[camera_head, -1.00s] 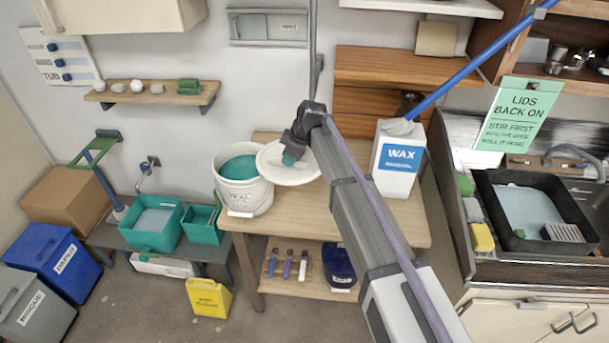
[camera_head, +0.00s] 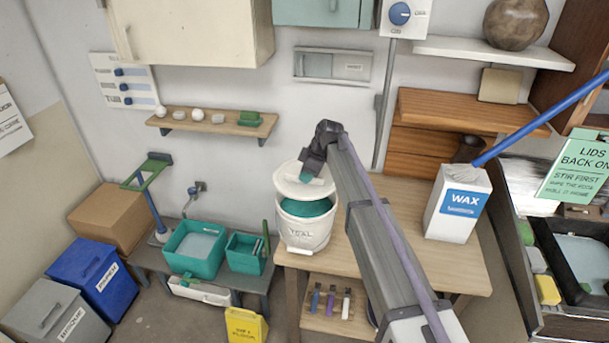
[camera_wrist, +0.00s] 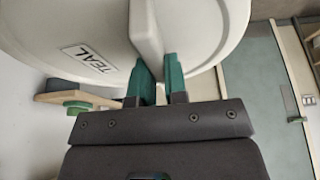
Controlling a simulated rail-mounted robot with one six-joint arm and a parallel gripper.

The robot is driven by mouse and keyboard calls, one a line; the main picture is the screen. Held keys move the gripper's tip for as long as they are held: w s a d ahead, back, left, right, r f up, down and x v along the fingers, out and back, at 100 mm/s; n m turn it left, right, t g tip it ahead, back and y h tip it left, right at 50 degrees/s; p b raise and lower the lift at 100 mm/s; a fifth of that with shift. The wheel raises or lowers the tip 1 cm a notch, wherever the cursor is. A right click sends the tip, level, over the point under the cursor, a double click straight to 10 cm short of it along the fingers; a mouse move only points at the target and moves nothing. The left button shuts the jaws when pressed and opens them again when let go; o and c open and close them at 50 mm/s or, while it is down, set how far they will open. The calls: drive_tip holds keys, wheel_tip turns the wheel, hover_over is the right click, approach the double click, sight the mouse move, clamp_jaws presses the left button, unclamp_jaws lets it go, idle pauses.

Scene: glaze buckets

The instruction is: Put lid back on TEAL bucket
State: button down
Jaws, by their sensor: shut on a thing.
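The white bucket (camera_head: 303,236) labelled TEAL stands upright on the wooden table, with teal glaze (camera_head: 308,207) showing at its open front. A round white lid (camera_head: 297,181) is tilted over the back part of the bucket's mouth. My gripper (camera_head: 311,172) is shut on the lid's raised grip. In the wrist view the lid (camera_wrist: 88,28) with its TEAL label fills the top, and the green fingers (camera_wrist: 160,80) pinch its ridge. Whether the lid touches the bucket's rim cannot be told.
Teal tubs (camera_head: 197,249) sit on a low bench at the left. A wall shelf (camera_head: 212,123) hangs behind. The tabletop between bucket and WAX is mostly clear.

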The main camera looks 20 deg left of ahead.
drive_tip(key=shift+d+f+b, duration=0.25)
drive_tip(key=shift+f+b, duration=0.05)
drive_tip(key=shift+f, duration=0.1)
drive_tip(key=f+b, duration=0.5)
drive_tip(key=shift+a+f, duration=0.2)
drive_tip(key=shift+f, duration=0.05)
drive_tip(key=shift+f+b, duration=0.85)
drive_tip(key=shift+b, duration=0.2)
idle(1.0)
drive_tip(key=c, duration=0.6)
unclamp_jaws()
wheel_tip(320, 180, up, 7)
drive_tip(key=p, duration=0.7)
drive_tip(key=shift+r, duration=0.15)
